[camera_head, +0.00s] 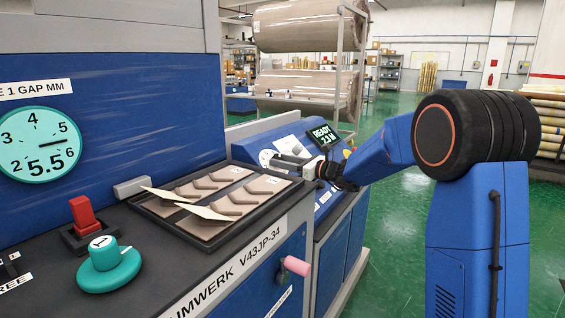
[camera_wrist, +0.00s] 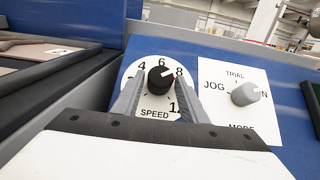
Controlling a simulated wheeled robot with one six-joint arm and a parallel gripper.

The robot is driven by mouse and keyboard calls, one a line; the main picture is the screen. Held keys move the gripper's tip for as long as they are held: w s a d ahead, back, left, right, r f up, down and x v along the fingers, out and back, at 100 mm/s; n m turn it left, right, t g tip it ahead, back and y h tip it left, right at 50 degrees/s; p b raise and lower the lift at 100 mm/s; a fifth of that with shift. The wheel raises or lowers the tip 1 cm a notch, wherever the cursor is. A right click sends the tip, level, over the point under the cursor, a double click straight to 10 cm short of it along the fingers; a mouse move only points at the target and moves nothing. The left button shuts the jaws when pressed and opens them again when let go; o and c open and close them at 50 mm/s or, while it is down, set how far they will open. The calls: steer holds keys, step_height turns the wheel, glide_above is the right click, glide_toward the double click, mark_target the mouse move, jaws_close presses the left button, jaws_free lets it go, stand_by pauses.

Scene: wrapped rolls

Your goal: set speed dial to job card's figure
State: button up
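The speed dial (camera_wrist: 160,80) is a black knob on a round white plate marked SPEED, with 4, 6, 8 and a partly hidden 12 showing. Its white pointer line leans up and right, between 6 and 8. My gripper (camera_wrist: 160,76) is open, with one grey finger on each side of the knob and a small gap showing at each side. In the head view my gripper (camera_head: 278,160) reaches the sloped blue panel, and the dial's white plate (camera_head: 265,157) shows at its tip. I cannot make out a job card with a readable figure.
A grey mode knob (camera_wrist: 245,94) on a white plate marked JOG and TRIAL sits close right of the dial. A display (camera_head: 323,134) reads READY 2.3 M. A dark tray (camera_head: 150,208) of brown pieces, a teal knob (camera_head: 108,262) and a gap gauge (camera_head: 40,145) are nearer.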

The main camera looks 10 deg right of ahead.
steer(key=c, duration=0.6)
steer(key=shift+c, duration=0.2)
steer(key=shift+n, duration=0.4)
steer(key=n+g, duration=0.1)
steer(key=n, duration=0.1)
steer(key=n+g+y, duration=0.1)
steer(key=n+g, duration=0.1)
steer(key=n+g+y, duration=0.1)
steer(key=n+g, duration=0.1)
steer(key=shift+w+d, duration=0.25)
steer(key=shift+w, duration=0.15)
steer(key=n+g, duration=0.6)
steer(key=n, duration=0.1)
steer(key=shift+w+r+h, duration=0.15)
steer(key=shift+w+h, duration=0.15)
steer(key=shift+n, duration=0.3)
steer(key=o, duration=1.1)
steer(key=shift+c, duration=0.2)
steer(key=shift+d+r, duration=0.1)
